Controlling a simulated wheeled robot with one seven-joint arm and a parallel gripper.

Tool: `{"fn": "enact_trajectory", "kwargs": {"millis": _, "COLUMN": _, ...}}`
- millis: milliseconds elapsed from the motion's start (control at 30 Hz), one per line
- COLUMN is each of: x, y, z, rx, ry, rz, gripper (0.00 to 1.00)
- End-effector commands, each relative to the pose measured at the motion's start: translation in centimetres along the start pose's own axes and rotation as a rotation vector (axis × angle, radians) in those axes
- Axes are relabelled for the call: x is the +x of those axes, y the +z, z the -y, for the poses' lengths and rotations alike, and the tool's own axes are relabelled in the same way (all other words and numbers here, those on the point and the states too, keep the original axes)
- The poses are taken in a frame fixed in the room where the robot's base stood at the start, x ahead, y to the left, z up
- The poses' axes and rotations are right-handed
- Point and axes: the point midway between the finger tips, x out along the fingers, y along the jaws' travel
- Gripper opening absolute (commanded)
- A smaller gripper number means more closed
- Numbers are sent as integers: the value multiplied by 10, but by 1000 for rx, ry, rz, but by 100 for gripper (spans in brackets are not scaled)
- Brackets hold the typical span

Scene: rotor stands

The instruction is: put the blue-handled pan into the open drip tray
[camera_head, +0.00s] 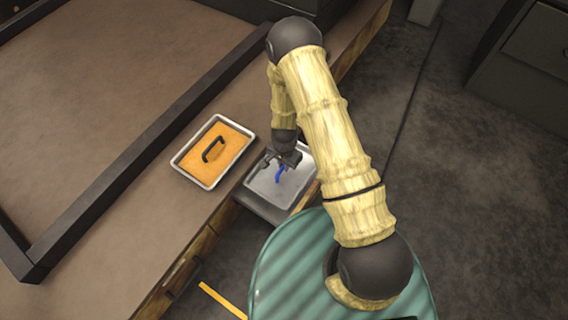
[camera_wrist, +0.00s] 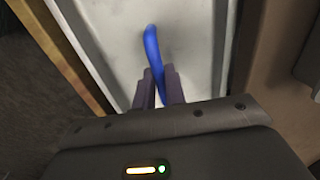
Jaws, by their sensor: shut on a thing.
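The blue handle (camera_head: 279,175) of the pan shows below my gripper (camera_head: 282,161) in the head view. In the wrist view my gripper (camera_wrist: 158,88) is shut on this blue handle (camera_wrist: 151,42), which sticks out past the fingertips. Under it is a pale grey, flat metal surface (camera_wrist: 110,28). The open drip tray (camera_head: 296,191) is a grey rectangular tray with a raised rim, jutting out from the bench edge. The handle is over the tray's area. I cannot tell the pan's body from the tray floor, nor whether they touch.
A second metal tray (camera_head: 180,160) lies to the left on the brown bench (camera_head: 130,215), with an orange panel (camera_head: 231,147) and black handle (camera_head: 209,149) in it. A dark raised rail (camera_head: 150,135) crosses the bench. Dark floor lies right of the bench.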

Motion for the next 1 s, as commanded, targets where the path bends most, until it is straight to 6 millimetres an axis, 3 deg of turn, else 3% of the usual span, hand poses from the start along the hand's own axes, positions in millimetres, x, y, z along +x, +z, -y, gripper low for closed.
{"fn": "enact_trajectory", "kwargs": {"millis": 1000, "x": 66, "y": 0, "z": -1, "rx": 0, "ry": 0, "rz": 0, "gripper": 0}}
